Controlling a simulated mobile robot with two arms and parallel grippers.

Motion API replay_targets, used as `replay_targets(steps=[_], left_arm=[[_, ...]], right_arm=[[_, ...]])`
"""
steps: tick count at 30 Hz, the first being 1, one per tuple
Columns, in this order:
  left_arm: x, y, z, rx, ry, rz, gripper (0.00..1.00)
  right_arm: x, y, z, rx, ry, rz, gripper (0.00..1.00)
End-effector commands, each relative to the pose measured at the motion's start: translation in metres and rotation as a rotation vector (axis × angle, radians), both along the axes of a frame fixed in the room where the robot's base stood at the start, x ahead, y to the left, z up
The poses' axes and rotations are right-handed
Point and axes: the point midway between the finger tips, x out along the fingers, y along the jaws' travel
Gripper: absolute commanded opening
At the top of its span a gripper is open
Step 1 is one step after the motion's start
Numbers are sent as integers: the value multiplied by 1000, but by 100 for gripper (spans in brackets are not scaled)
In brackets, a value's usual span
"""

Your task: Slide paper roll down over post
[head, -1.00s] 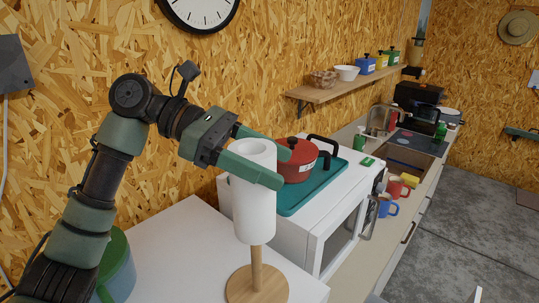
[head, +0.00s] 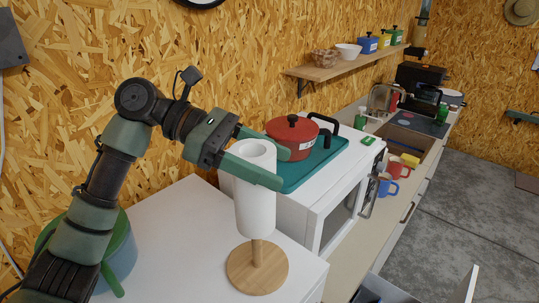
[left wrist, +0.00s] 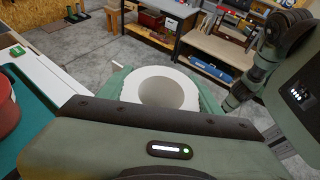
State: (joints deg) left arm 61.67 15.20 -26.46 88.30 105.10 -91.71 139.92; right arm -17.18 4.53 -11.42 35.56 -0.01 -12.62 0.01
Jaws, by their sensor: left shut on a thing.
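The white paper roll (head: 255,205) stands upright in the head view, with its lower end a little above the round wooden base (head: 240,278). A short length of the wooden post (head: 257,251) shows between roll and base and runs up into the roll's lower end. My left gripper (head: 268,168) is shut on the roll near its top, one finger on each side. In the left wrist view the roll's open top (left wrist: 165,92) sits between the fingers; no post tip shows in the hole. My right gripper is not in view.
A red pot (head: 293,137) on a teal tray (head: 310,165) stands close behind the roll, on a white cabinet. A green-lidded pot (head: 120,255) is partly behind my left arm. The white top (head: 175,235) between is clear. An open drawer (head: 385,291) shows lower right.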

Motion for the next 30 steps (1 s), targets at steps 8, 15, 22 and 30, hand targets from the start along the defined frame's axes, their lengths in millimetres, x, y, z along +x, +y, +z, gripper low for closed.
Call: replay_targets(steps=[8, 15, 22, 30], left_arm=[[0, 0, -14, -1, 1, 1, 0], [0, 0, -27, -1, 1, 1, 0], [0, 0, -38, 0, 1, 0, 0], [0, 0, -51, 0, 1, 0, 0]], right_arm=[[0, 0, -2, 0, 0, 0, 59], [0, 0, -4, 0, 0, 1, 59], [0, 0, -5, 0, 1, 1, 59], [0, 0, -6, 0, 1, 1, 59]])
